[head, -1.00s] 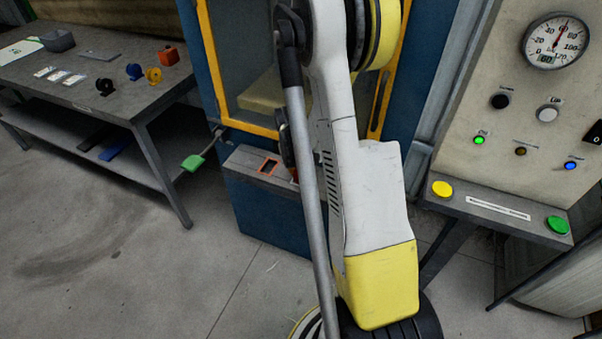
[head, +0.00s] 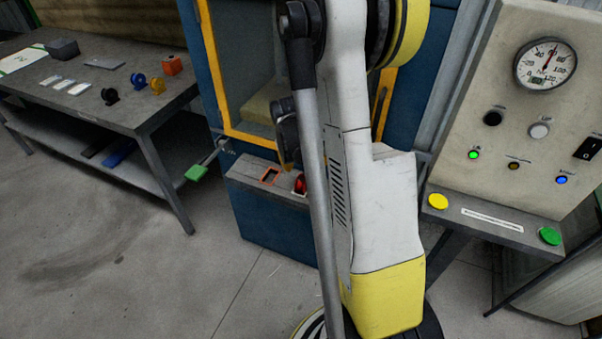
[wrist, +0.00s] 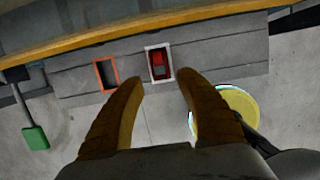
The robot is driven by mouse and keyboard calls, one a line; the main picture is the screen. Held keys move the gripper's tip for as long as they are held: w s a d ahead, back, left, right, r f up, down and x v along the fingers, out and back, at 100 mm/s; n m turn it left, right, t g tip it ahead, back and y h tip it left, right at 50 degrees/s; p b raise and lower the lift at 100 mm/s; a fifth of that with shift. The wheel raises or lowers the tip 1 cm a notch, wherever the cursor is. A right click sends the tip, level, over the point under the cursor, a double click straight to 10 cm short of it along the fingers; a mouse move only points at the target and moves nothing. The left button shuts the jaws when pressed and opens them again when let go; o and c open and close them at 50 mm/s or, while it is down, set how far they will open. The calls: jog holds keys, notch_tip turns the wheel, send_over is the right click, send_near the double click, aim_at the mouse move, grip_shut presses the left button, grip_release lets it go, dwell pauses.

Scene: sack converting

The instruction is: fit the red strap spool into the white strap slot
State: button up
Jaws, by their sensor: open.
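The red strap spool (wrist: 159,62) sits inside the white-rimmed strap slot (wrist: 147,66) on the grey ledge. Its red top shows within the frame; how deep it sits I cannot tell. My gripper (wrist: 159,78) is open, with one fingertip on either side, below the slot in the wrist view, and nothing between the fingers. In the head view the red spool (head: 300,184) shows beside my arm, which hides part of the slot. My gripper (head: 287,138) is partly hidden there, above the ledge and clear of the spool.
An empty orange-rimmed slot (head: 270,176) is left of the white one. A green-ended lever (head: 197,172) sticks out further left. The table (head: 60,105) holds black, blue and yellow spools and an orange block. A control panel (head: 525,130) with buttons and gauge stands right.

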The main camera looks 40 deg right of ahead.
jog(key=s+a+r+m+t+p, duration=0.1)
jog(key=s+a+r+m+t, duration=0.2)
jog(key=a+r+m, duration=1.1)
jog(key=s+a+r+m+t+y, duration=0.1)
jog(key=s+a+r+m, duration=0.3)
jog(key=a, duration=0.2)
jog(key=s+a+r+m+t+y, duration=0.1)
jog(key=s+a+r+m+t, duration=0.1)
jog(key=a, duration=0.5)
jog(key=shift+s+a+r+m+y, duration=0.3)
jog(key=shift+s+r+m, duration=0.65)
jog(key=shift+m, duration=0.25)
jog(key=shift+f, duration=0.15)
